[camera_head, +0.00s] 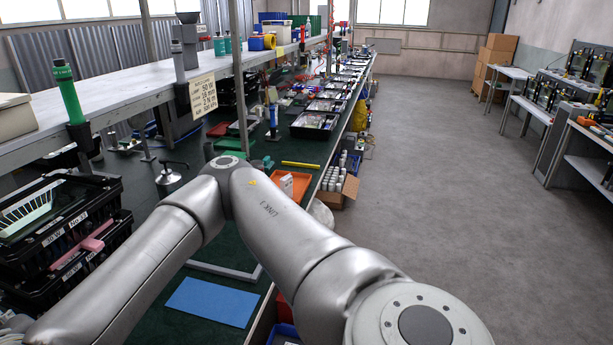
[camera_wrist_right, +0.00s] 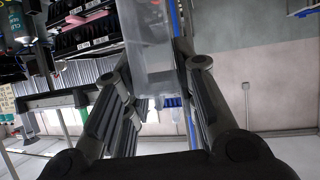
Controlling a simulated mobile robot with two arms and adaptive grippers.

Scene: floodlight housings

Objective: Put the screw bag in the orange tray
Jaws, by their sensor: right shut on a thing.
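The orange tray (camera_head: 301,180) lies on the green bench, just beyond the bend of my arm, which hides part of it. A small white item (camera_head: 287,185) shows at its left side. In the right wrist view, my right gripper (camera_wrist_right: 158,70) is shut on a clear, pale plastic thing that looks like the screw bag (camera_wrist_right: 148,45). It hangs between the two fingers and extends past the top of the picture. Its contents cannot be made out. The head view does not show my right gripper or the bag. My left gripper is in neither view.
A blue mat (camera_head: 212,302) lies on the near bench. Black crates (camera_head: 62,235) are stacked at the left. A yellow bar (camera_head: 300,165) lies beyond the orange tray, and a cardboard box of white bottles (camera_head: 337,190) stands to its right. The floor at right is clear.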

